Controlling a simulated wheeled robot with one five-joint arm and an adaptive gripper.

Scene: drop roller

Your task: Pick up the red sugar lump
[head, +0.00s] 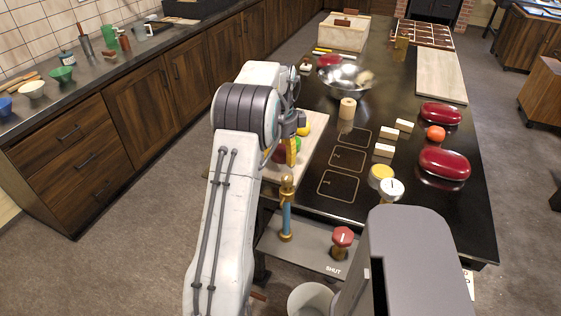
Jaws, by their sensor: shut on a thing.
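I cannot make out a red sugar lump for certain in the head view. My gripper (292,150) points down over the pale board, partly hidden by my own arm. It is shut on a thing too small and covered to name. Beside it on the board sit a dark red rounded thing (279,155), partly hidden, a green one (297,144) and a yellow one (304,129). A small orange-red round thing (436,133) lies on the black counter to the right, apart from my gripper.
Two glossy red oval things (444,163) (441,113) and several pale blocks (384,150) lie on the counter. A metal bowl (344,78) and a wooden cylinder (347,108) stand behind. A red knob (343,237) and a brass-topped post (286,210) stand at the near edge.

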